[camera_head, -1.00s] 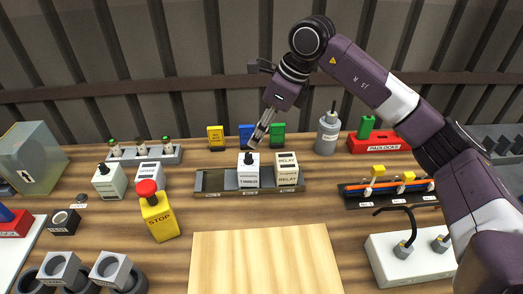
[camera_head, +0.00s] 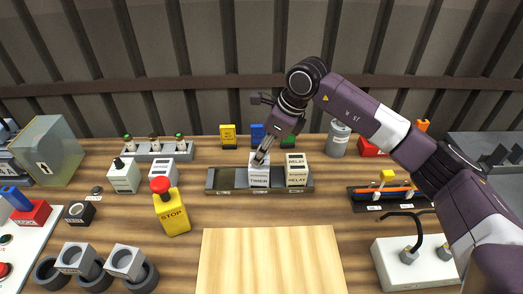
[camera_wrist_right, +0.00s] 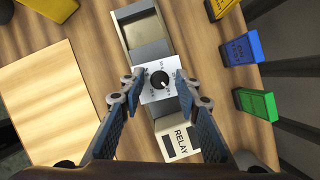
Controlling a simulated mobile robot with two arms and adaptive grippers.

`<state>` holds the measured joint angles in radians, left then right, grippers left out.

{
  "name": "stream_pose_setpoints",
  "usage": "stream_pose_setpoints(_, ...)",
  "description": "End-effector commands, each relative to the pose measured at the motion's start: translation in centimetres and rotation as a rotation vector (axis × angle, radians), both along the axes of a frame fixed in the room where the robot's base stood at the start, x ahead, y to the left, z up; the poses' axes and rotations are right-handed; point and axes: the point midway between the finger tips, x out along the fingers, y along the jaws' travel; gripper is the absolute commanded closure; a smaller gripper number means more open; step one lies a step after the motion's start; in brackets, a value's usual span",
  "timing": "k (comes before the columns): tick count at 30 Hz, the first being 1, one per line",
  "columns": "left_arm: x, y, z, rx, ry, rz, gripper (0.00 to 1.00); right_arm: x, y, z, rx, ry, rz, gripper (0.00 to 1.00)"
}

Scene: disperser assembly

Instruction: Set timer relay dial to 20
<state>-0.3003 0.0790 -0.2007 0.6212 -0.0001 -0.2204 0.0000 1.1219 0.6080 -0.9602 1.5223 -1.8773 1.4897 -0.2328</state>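The timer relay (camera_head: 259,178) is a white block labelled TIMER, standing upright on a dark rail tray (camera_head: 228,180). My right gripper (camera_head: 261,160) is directly over the timer's top. In the wrist view its two fingers are apart, one on each side of the dial, with a gap to the dial. My left gripper is not in view.
A white relay block (camera_head: 297,170) stands right beside the timer on the tray. Yellow (camera_head: 228,136) and blue (camera_wrist_right: 243,48) blocks and a green block (camera_wrist_right: 256,104) stand behind. A yellow STOP button box (camera_head: 172,213) is left in front. A bare wooden board (camera_head: 271,262) lies in front.

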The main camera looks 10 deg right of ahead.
Motion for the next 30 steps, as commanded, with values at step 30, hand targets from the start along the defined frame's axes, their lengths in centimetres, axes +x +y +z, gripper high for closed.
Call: stream_pose_setpoints(30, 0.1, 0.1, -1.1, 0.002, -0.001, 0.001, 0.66, 0.0, 0.0, 0.1, 0.002, -0.001, -0.091, 0.75)
